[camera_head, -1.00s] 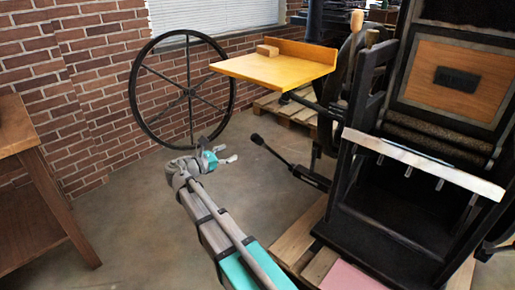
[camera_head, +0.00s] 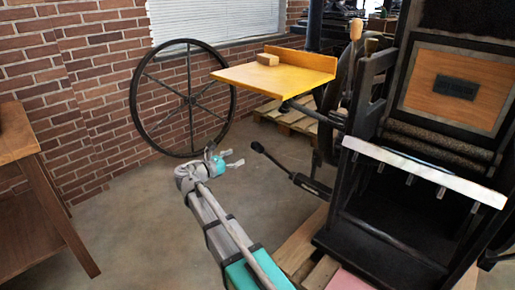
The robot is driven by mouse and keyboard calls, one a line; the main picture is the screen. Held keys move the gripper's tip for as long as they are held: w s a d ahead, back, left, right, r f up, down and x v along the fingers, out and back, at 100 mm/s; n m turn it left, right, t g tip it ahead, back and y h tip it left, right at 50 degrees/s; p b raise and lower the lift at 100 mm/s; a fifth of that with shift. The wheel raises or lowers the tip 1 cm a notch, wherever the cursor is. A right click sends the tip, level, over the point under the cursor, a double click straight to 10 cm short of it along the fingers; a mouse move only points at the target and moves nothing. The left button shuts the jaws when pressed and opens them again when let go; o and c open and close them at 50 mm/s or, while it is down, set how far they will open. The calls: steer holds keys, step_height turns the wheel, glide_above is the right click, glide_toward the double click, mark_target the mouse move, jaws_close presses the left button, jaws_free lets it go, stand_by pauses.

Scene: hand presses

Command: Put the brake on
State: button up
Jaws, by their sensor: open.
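A black lever (camera_head: 290,173) with a thicker knob end (camera_head: 257,147) sticks out low from the left side of the black hand press (camera_head: 385,215). It slants up to the left; it may be the brake, but no label shows. My gripper (camera_head: 231,157), grey and teal with pale fingers, is open and empty. In the picture it is just left of the knob end, with a small gap and no visible contact. The gap in depth is hard to tell.
A yellow board (camera_head: 275,76) juts left from the press above the lever. A spoked wheel (camera_head: 190,98) stands by the brick wall behind. A wooden table (camera_head: 45,200) is at left. A pallet (camera_head: 290,118) lies behind. The floor between table and press is clear.

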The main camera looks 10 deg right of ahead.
mark_target(258, 147)
steer(key=x, duration=1)
steer(key=shift+w+d, duration=0.1)
steer(key=shift+d, duration=0.05)
jaws_close()
